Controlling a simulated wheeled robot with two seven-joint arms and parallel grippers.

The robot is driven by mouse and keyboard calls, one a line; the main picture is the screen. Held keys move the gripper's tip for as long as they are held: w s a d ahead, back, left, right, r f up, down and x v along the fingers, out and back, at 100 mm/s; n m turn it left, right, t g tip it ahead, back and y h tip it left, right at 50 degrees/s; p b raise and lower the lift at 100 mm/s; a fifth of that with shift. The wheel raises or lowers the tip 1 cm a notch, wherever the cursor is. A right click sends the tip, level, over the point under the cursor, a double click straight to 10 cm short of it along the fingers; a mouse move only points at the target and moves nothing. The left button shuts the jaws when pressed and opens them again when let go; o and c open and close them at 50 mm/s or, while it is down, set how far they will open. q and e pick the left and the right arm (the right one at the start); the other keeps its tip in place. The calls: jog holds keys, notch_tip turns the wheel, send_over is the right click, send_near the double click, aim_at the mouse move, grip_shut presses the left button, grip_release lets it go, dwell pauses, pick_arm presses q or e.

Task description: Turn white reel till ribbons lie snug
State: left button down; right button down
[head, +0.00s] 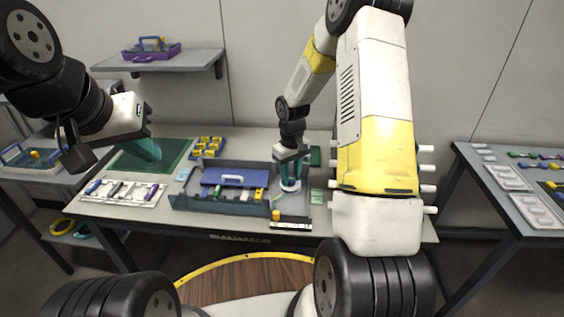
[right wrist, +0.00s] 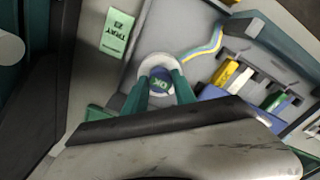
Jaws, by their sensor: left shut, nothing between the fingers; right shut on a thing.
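The white reel (right wrist: 146,68) lies flat in the grey tray (head: 291,213), with a blue centre marked "OK". It also shows in the head view (head: 290,187), partly covered by my right gripper. My right gripper (right wrist: 160,84) points down and is shut on the reel's centre. A blue and yellow ribbon (right wrist: 203,47) runs from beside the reel toward the coloured parts; its slack is hard to judge. My left gripper (head: 151,152) is shut and empty, raised above the dark green mat at the left of the table.
A blue lid with a white handle (head: 232,180) sits on the tray left of the reel. A green label reading "TRAY 23" (right wrist: 118,32) lies beside the reel. A white rack (head: 122,192) is at front left, yellow parts (head: 208,146) behind. White pegs (head: 427,169) stick out at right.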

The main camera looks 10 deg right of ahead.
jog(key=c, duration=1)
grip_release()
jog(key=shift+r, duration=3.9)
jog(key=shift+r, duration=0.15)
notch_tip(320, 180, up, 7)
jog(key=t, duration=0.1)
send_over(291, 179)
jog(key=s, duration=0.3)
jog(key=s+a+r+m+t+y, duration=0.1)
jog(key=s+r+m+t, duration=0.2)
jog(key=s+r, duration=1.05)
jog(key=s, duration=0.1)
jog(key=s+a+r+t, duration=0.1)
jog(key=s, duration=0.2)
jog(key=s+r+m+t+y, duration=0.1)
jog(key=s, duration=0.2)
jog(key=shift+s+a, duration=0.2)
